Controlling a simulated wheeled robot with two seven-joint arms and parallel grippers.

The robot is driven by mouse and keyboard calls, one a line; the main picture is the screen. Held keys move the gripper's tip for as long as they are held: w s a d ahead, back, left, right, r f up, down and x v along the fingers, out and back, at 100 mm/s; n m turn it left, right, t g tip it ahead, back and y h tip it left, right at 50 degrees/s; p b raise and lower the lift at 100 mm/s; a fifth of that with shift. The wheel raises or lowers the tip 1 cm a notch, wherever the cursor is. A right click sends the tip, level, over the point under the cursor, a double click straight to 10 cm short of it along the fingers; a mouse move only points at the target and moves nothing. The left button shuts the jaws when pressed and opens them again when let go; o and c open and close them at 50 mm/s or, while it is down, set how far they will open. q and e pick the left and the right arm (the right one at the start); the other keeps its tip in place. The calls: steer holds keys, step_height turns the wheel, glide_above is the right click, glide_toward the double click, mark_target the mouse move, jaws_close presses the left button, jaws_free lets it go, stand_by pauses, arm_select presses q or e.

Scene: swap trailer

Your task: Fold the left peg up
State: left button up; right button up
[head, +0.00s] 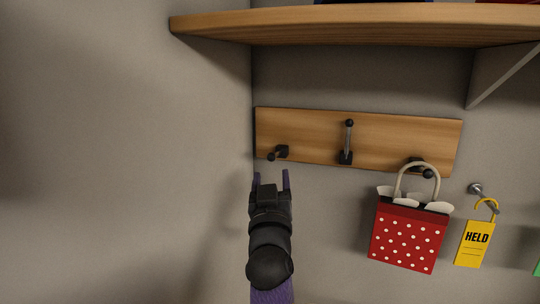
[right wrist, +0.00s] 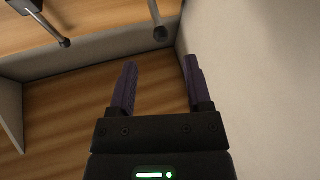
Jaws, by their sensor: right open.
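The left peg (head: 278,153) is a short dark peg with a ball end on the wooden peg board (head: 315,123). In the head view it juts out from the board, ball low and to the left. My right gripper (head: 271,177) is open and empty just below this peg, fingers pointing up, apparently apart from it. In the right wrist view, the gripper (right wrist: 158,80) has a gap between its fingers, and the left peg (right wrist: 155,14) shows beyond the fingertips at the top. My left gripper is out of view.
The middle peg (head: 348,140) stands folded up. A red dotted bag (head: 409,238) hangs at the right peg (head: 424,172). A yellow "HELD" tag (head: 475,243) hangs farther right. A wooden shelf (head: 350,28) juts out above. The side wall (head: 120,150) is close on the left.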

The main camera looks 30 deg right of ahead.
mark_target(271, 160)
steer(key=x, duration=0.7)
steer(key=shift+w+p, duration=0.15)
steer(key=shift+p, duration=0.15)
jaws_close()
stand_by(0.9)
